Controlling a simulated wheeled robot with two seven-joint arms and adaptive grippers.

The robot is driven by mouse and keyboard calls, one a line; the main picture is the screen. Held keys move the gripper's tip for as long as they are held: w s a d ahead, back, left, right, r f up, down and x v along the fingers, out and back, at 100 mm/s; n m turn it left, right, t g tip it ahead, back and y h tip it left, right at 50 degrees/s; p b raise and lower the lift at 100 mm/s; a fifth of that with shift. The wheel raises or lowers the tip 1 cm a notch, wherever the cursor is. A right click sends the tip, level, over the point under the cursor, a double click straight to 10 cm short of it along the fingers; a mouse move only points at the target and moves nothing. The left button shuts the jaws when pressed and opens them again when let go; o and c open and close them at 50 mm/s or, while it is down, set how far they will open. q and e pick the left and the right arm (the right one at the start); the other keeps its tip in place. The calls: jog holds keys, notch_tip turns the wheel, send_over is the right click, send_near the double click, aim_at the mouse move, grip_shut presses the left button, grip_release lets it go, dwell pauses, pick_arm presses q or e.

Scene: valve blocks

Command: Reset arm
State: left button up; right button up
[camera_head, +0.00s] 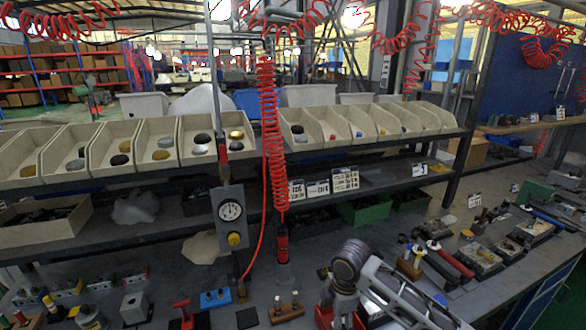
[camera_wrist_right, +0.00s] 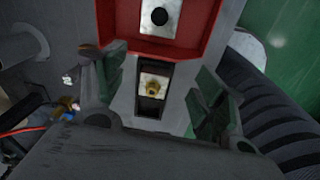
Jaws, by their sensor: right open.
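My right arm comes in from the lower right of the head view. Its gripper (camera_head: 341,304) is low over the workbench, partly hidden by the wrist and cut by the lower edge. A red block (camera_head: 324,316) shows beside it. In the right wrist view my gripper (camera_wrist_right: 155,105) is open, with a green-padded finger on each side of a grey block (camera_wrist_right: 125,90) that has a brass piece (camera_wrist_right: 151,87) in a dark slot. I cannot tell whether the fingers touch it. A red part (camera_wrist_right: 190,17) with a dark round hole lies beyond. My left gripper is not in view.
The workbench (camera_head: 385,235) holds a blue block (camera_head: 215,298), a wooden block (camera_head: 286,311), a red-handled valve (camera_head: 181,310) and red cylinders (camera_head: 450,259). A coiled red hose (camera_head: 268,130) and a gauge box (camera_head: 230,217) hang mid-view. Shelf bins (camera_head: 210,140) run behind.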

jog(key=s+a+f+m+t+y, duration=0.2)
jog(key=s+f+m, duration=0.1)
jog(key=s+m, duration=0.6)
jog(key=s+d+f+m+t+h, duration=0.1)
jog(key=s+d+f+m+h, duration=0.15)
jog(key=s+d+m, duration=0.9)
notch_tip(320, 180, down, 32)
jog(key=d+n+g, duration=0.1)
jog(key=d+n, duration=0.1)
jog(key=s+d+f, duration=0.1)
jog(key=s+f, duration=0.9)
jog(key=s, duration=0.1)
jog(key=s+d+f+g, duration=0.1)
jog(key=s+d+f, duration=0.1)
jog(key=s+f, duration=0.8)
jog(key=shift+s+d+f, duration=0.25)
jog(key=shift+s+f, duration=0.1)
jog(key=shift+s, duration=0.75)
